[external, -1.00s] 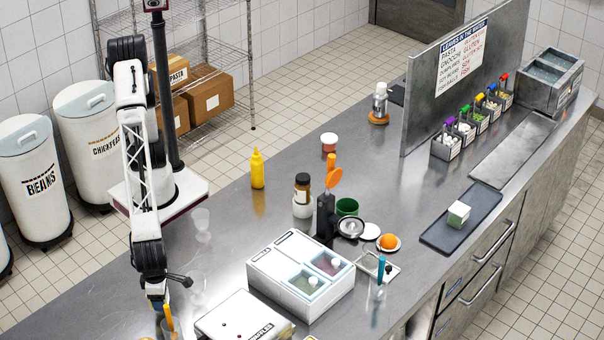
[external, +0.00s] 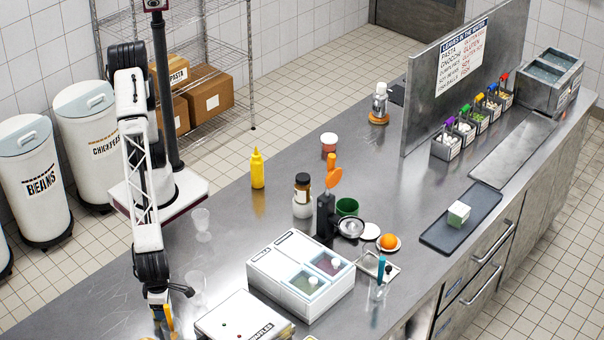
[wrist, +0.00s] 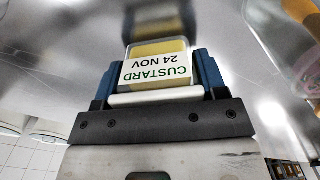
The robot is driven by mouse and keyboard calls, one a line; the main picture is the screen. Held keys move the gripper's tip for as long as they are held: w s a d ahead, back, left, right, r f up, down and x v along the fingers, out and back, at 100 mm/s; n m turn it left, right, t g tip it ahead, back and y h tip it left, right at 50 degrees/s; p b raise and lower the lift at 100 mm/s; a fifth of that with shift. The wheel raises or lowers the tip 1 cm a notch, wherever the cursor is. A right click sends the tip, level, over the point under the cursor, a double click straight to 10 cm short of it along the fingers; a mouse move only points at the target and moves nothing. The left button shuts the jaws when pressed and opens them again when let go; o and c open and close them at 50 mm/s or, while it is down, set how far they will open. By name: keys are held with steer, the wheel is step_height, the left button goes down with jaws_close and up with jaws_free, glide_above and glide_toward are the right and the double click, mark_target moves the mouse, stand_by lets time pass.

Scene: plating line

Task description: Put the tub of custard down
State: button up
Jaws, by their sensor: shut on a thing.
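The tub of custard (wrist: 158,49) is a small clear tub with yellow contents and a white label reading CUSTARD 24 NOV, upside down in the wrist view. My gripper (wrist: 155,80) is shut on it, with a blue finger on each side. The steel counter (wrist: 80,40) lies beyond the tub, with a blurred dark reflection in it. I cannot tell whether the tub touches the counter. In the external view my gripper (external: 160,304) is low over the counter's near left end, and the tub is hard to make out there.
A white waffle maker (external: 240,318) and a white two-well unit (external: 300,277) stand right of my gripper. Clear glasses (external: 195,285) stand close by. In the wrist view a clear container (wrist: 285,45) stands at the right. Bare counter (external: 95,312) lies to the left.

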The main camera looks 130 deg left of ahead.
steer(key=shift+f, duration=0.1)
steer(key=o, duration=1)
step_height(320, 180, up, 12)
steer(key=shift+r, duration=0.1)
stand_by(0.4)
stand_by(0.7)
